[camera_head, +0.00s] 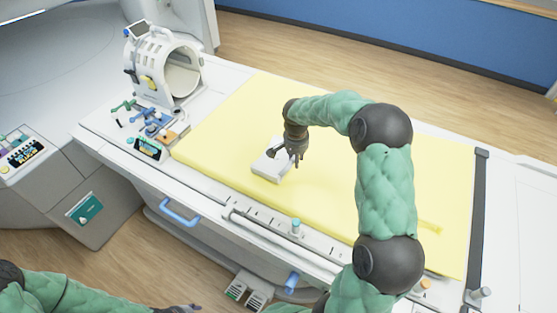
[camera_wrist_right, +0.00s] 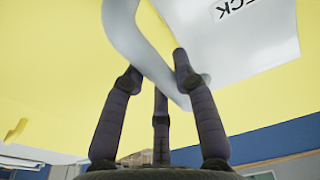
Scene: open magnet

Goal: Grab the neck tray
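The neck tray (camera_head: 268,169) is a small white tray lying on the yellow mat. In the right wrist view its white face (camera_wrist_right: 245,40) carries dark lettering, partly cut off at the top edge, of which "CK" is readable. A pale curved handle (camera_wrist_right: 140,45) runs between my right gripper's fingers. My right gripper (camera_head: 291,157) is over the tray's far right side, fingers pointing down. In the wrist view the fingers (camera_wrist_right: 150,60) are spread around the handle, with no clear grip on it. My left gripper (camera_head: 182,308) shows only as a dark piece at the bottom edge.
The yellow mat (camera_head: 220,135) covers the bed and is mostly clear. A white ring-shaped coil (camera_head: 165,68) stands at the back left, with small blue and green items (camera_head: 150,120) in front. A blue handle (camera_head: 180,213) is on the bed's near side.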

